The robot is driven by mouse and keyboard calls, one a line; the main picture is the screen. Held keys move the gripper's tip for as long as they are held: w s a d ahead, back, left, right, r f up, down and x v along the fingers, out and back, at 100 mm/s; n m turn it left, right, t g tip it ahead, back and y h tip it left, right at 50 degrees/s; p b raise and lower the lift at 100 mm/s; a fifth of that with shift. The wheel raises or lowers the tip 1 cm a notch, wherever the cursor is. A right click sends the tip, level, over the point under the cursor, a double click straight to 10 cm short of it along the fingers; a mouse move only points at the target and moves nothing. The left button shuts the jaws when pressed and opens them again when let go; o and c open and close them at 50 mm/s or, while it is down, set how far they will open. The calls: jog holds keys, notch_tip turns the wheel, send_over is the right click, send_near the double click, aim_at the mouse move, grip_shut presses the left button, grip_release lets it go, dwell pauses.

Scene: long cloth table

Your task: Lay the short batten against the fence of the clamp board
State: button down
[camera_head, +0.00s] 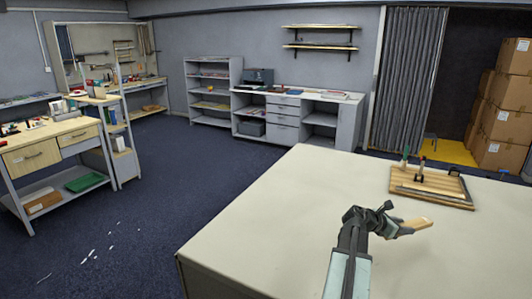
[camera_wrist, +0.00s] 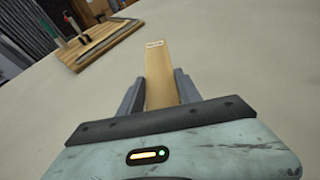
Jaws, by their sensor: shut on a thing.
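The short batten (camera_wrist: 158,72) is a light wooden strip with a small pale label near its far end. My gripper (camera_wrist: 159,90) is shut on it, with one dark finger on each side, and the batten points away from the gripper. In the head view my gripper (camera_head: 398,230) is over the table, with the batten (camera_head: 418,224) sticking out to its right. The clamp board (camera_head: 430,198) lies farther back on the table, apart from the batten. It carries upright clamps and a strip along its near side. It also shows at the upper left of the wrist view (camera_wrist: 95,48).
The long pale table (camera_head: 270,215) is clear around my gripper and left of the clamp board. Its left edge drops to the dark floor. Shelves, a workbench, a grey curtain and stacked cardboard boxes (camera_head: 505,115) stand well beyond it.

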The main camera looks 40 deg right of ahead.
jog(key=shift+r, duration=0.5)
dwell(0.4)
